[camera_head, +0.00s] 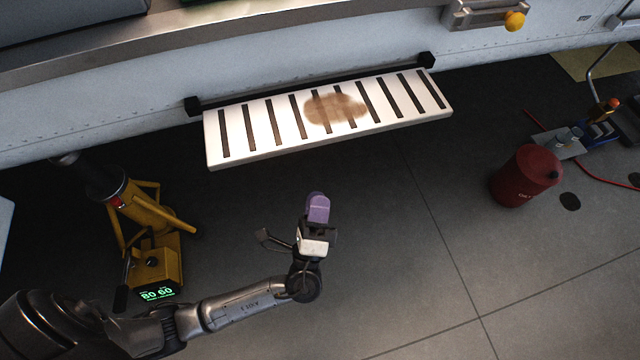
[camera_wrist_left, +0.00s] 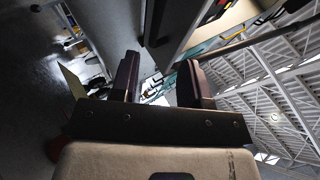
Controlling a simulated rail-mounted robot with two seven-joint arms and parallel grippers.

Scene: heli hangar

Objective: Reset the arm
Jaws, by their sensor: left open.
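My left arm comes in from the lower left in the head view. Its gripper (camera_head: 318,207), with purple finger pads, is held above the dark floor, below and in front of the white slotted step. In the left wrist view the two fingers of this gripper (camera_wrist_left: 162,78) stand apart with a clear gap and nothing between them. My right gripper does not show in either view.
A white slotted step (camera_head: 280,147) with a brown stain juts from the pale helicopter side (camera_head: 100,112). A yellow jack (camera_head: 160,215) stands close to my left arm. A red canister (camera_head: 525,178) stands at the right. The floor (camera_head: 430,270) between is mostly clear.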

